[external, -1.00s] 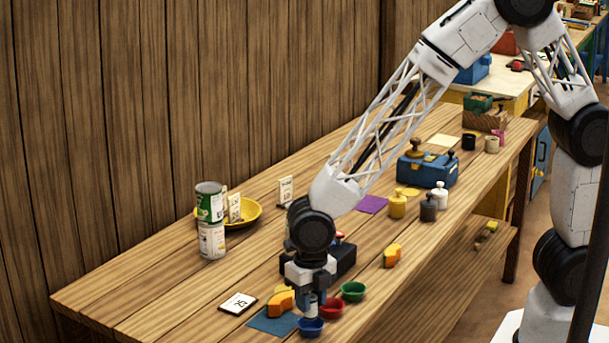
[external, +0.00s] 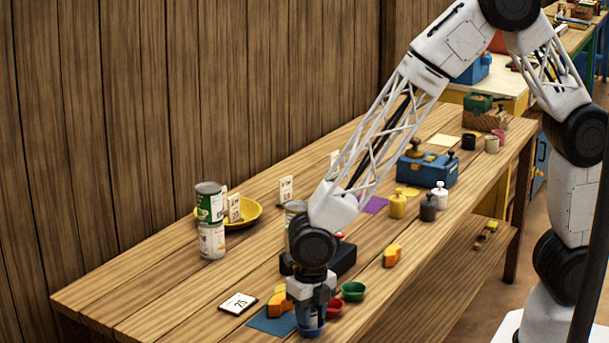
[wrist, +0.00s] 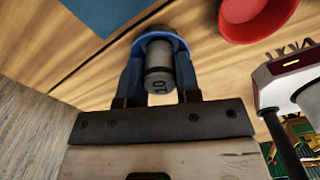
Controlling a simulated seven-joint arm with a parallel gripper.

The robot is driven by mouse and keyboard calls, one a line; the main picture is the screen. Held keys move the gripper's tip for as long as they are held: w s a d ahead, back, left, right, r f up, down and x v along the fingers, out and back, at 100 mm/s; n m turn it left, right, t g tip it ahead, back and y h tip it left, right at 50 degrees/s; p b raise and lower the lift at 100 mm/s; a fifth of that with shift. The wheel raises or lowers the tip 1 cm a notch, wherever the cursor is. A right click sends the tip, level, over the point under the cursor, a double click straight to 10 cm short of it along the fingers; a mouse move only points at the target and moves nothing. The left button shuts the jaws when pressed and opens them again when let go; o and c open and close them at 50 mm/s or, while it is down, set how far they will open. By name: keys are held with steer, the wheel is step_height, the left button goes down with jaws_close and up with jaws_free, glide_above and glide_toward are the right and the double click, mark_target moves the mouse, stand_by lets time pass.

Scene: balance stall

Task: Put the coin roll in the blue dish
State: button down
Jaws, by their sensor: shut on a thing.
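The coin roll (wrist: 158,66) is a grey cylinder with dark marks on its end, held upright between the two blue fingers of my gripper (wrist: 159,75) in the wrist view. The blue dish (wrist: 152,33) shows directly beyond the roll, its rim around the roll's far end. I cannot tell whether the roll touches the dish's bottom. In the external view my gripper (external: 311,313) points down into the blue dish (external: 311,332) near the table's front edge. The roll is mostly hidden there by the fingers.
A red dish (external: 334,307) and a green dish (external: 352,291) stand close beside the blue dish. A teal mat (external: 270,322), orange blocks (external: 278,301) and a number card (external: 238,304) lie to the left. A dark box (external: 340,262) stands behind.

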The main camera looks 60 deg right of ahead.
steer(key=shift+f, duration=0.15)
steer(key=c, duration=0.8)
jaws_free()
step_height(320, 180, up, 12)
steer(key=shift+r, duration=0.15)
stand_by(0.4)
